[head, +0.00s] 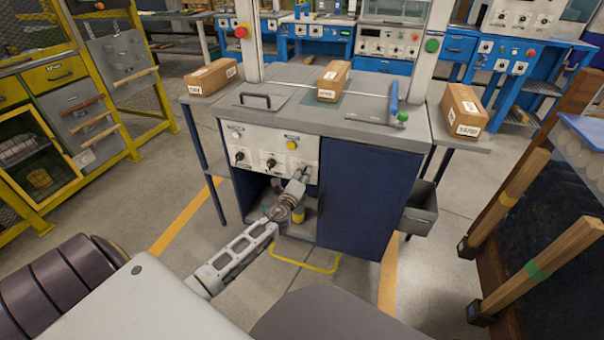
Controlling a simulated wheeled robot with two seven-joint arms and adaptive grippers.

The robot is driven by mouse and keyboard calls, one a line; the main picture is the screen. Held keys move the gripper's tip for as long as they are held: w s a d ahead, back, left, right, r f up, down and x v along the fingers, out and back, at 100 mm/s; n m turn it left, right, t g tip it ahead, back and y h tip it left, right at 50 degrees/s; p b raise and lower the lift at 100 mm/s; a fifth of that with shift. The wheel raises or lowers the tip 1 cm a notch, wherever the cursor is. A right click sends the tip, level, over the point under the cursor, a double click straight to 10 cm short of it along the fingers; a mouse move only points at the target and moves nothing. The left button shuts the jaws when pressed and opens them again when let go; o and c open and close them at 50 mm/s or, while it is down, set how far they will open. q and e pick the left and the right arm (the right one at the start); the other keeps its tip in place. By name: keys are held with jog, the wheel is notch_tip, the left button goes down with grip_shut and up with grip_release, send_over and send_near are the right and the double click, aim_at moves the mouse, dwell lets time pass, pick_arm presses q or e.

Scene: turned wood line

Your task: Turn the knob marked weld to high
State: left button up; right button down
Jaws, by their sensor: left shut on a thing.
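A pale control panel (255,148) is on the front of the grey-topped workstation, with a row of black knobs. The left knob (239,157) and the middle knob (271,163) show clearly. My left gripper (302,173) is at the right end of the row, shut on the knob there, which its fingers hide. The markings are too small to read, so I cannot tell which knob is marked weld or where the held knob points. My right gripper is not in view.
Above the knobs are a white button (235,134) and a yellow one (291,144). Cardboard boxes (213,78) stand on the worktop (290,108) and side shelves. A grey bin (420,207) hangs at right. An open cabinet lies below the panel. Wooden posts (545,262) stand at right.

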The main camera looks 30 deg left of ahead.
pick_arm(q)
jog(key=shift+f+m, duration=0.15)
jog(key=shift+m, duration=0.75)
jog(key=o, duration=1)
jog(key=shift+v, duration=6.05)
jog(key=shift+a, duration=0.1)
